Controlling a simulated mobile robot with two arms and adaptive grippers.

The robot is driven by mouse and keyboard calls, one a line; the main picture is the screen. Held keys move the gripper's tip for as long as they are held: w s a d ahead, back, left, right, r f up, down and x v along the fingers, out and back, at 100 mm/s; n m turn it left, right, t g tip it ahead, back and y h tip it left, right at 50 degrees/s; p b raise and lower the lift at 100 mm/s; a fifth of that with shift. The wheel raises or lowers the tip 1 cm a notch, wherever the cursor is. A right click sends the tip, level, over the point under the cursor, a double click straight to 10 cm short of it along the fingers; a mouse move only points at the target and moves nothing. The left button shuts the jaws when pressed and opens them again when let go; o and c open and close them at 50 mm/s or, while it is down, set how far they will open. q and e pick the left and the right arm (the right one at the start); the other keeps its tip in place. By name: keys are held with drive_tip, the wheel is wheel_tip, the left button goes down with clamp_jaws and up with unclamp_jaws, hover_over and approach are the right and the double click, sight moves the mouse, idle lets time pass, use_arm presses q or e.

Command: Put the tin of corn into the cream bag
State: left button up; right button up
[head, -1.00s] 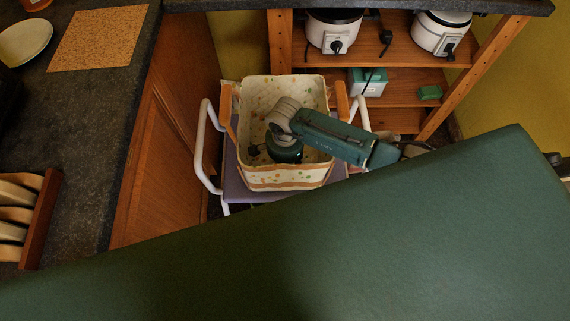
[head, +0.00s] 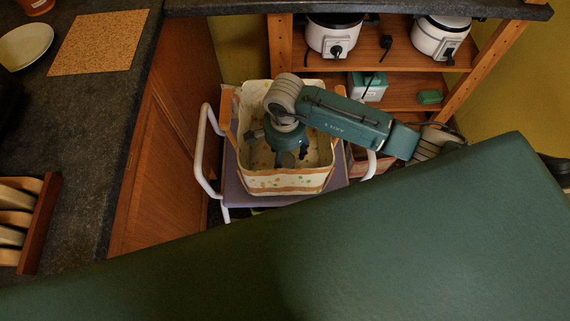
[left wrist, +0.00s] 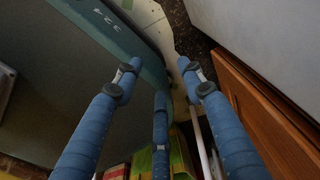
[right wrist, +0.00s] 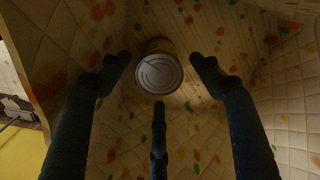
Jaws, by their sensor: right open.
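The cream bag (head: 285,182), with colored spots, stands open on a trolley-like stand in the head view. My right gripper (head: 288,160) points down into its mouth. In the right wrist view, a tin (right wrist: 159,74) with a pale metal end and a yellowish side lies inside the bag, against the quilted, spotted lining (right wrist: 200,40). My right gripper (right wrist: 160,80) is open, its dark fingers spread around the tin's place in the picture and apart from it. The tin's label cannot be read. My left gripper (left wrist: 160,80) is open and empty in the left wrist view.
The lilac stand (head: 232,187) has white rails beside the bag. A shelf (head: 400,95) with white cookers is behind. A dark counter (head: 95,110) with a cork mat (head: 97,42) and a plate (head: 25,45) is at left.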

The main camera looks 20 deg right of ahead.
drive_tip(key=shift+r, duration=1.7)
